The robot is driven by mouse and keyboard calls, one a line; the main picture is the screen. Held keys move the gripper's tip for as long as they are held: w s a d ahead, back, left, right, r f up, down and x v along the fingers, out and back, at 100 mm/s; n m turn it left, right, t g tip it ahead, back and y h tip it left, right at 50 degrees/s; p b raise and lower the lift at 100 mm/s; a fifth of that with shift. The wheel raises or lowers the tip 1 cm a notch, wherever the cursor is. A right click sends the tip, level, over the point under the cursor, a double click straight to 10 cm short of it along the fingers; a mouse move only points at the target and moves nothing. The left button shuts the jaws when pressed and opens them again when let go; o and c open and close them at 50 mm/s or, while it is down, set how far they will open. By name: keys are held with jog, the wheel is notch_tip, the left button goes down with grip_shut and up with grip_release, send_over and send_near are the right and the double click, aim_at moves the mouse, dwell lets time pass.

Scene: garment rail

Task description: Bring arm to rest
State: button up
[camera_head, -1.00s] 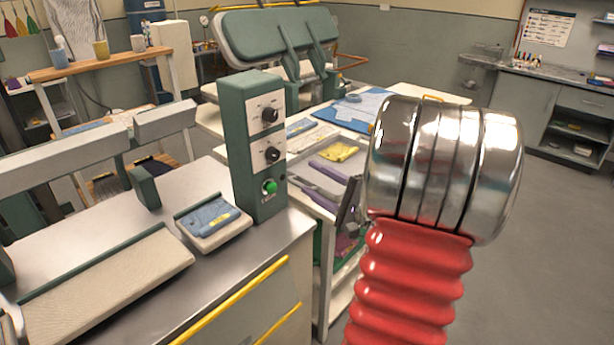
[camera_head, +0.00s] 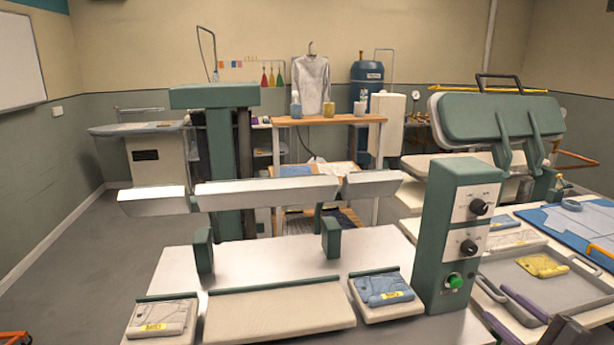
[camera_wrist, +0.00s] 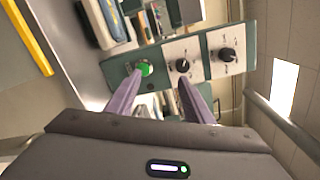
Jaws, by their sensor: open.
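My gripper (camera_wrist: 158,88) shows in the wrist view with its two purple fingers spread apart and nothing between them. It points toward the green control box (camera_wrist: 180,62), which has a green button and two black knobs. In the head view, my gripper (camera_head: 482,302) shows at the lower right edge, beside the control box (camera_head: 465,230). Its dark body is partly cut off by the bottom edge. Most of my arm is out of view.
The press table (camera_head: 280,262) bears padded boards and folded garments, one blue (camera_head: 384,289). A grey tray (camera_head: 540,295) with a yellow garment (camera_head: 542,265) lies right of the control box. A wooden rack (camera_head: 330,121) stands behind. Open floor (camera_head: 90,260) lies at left.

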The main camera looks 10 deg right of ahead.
jog(key=s+a+f+n+g+y, duration=0.1)
jog(key=s+a+f+n+g, duration=0.2)
jog(key=a, duration=0.4)
jog(key=s+a+f+n+g+y, duration=0.2)
jog(key=a+f+g, duration=0.1)
jog(key=a+g, duration=0.25)
jog(key=s+a+f+n+g+y, duration=0.1)
jog(key=s+a+f+n+g, duration=0.15)
jog(key=a, duration=0.45)
jog(key=s+a+r+n+h, duration=0.1)
jog(key=a+r+n+h, duration=0.1)
jog(key=a+r+n, duration=0.3)
jog(key=s+a+r+n+h, duration=0.2)
jog(key=a+r+n, duration=0.3)
jog(key=a+n, duration=0.4)
jog(key=shift+s+a+g+h, duration=0.3)
jog(key=shift+a+h, duration=0.1)
jog(key=shift+h, duration=0.2)
jog(key=shift+w+n, duration=0.1)
jog(key=shift+n, duration=0.15)
